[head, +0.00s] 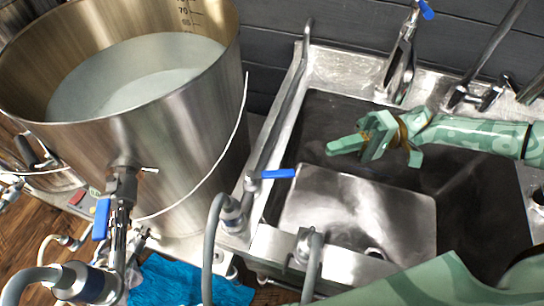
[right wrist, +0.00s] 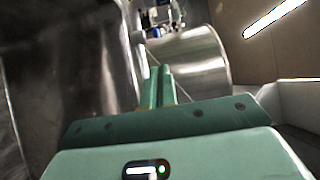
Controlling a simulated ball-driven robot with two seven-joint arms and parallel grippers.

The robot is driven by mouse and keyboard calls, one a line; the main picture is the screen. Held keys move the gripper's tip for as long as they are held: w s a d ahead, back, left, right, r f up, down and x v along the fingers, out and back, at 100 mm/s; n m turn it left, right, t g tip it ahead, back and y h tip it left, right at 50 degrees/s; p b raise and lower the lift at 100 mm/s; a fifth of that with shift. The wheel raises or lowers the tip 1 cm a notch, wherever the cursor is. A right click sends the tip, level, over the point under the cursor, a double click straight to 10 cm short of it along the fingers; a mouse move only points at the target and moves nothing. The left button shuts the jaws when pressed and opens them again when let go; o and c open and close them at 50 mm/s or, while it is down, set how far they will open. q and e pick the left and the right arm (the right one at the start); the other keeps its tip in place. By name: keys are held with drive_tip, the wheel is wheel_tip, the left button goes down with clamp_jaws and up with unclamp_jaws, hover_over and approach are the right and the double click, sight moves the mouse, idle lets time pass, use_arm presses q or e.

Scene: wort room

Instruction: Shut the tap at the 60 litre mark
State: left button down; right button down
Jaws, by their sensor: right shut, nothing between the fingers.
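A large steel kettle (head: 190,130) stands at the left, holding pale cloudy liquid (head: 130,70). Dark marks (head: 186,14) run down its far inner wall; the lowest, just above the liquid, looks like 60 but is small. Blue-handled taps show: one at the kettle's lower front (head: 101,219), one by the sink's left edge (head: 278,173), one at the upper right (head: 427,10). I cannot tell which is the task's tap. My right gripper (head: 335,148) is shut and empty above the sink, right of the sink-edge handle and apart from it. My left gripper is out of view.
The steel sink (head: 330,68) fills the right side, with a tall faucet (head: 400,60) behind it. Grey hoses (head: 212,250) and fittings crowd the front edge. A blue cloth (head: 180,280) lies at the bottom. The right wrist view shows a steel vessel (right wrist: 195,60) ahead.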

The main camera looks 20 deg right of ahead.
sight(278, 174)
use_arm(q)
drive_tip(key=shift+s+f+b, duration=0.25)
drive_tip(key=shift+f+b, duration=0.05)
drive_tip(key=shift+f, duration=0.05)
use_arm(e)
drive_tip(key=a, duration=1)
drive_tip(key=shift+s, duration=0.15)
drive_tip(key=shift+r, duration=0.1)
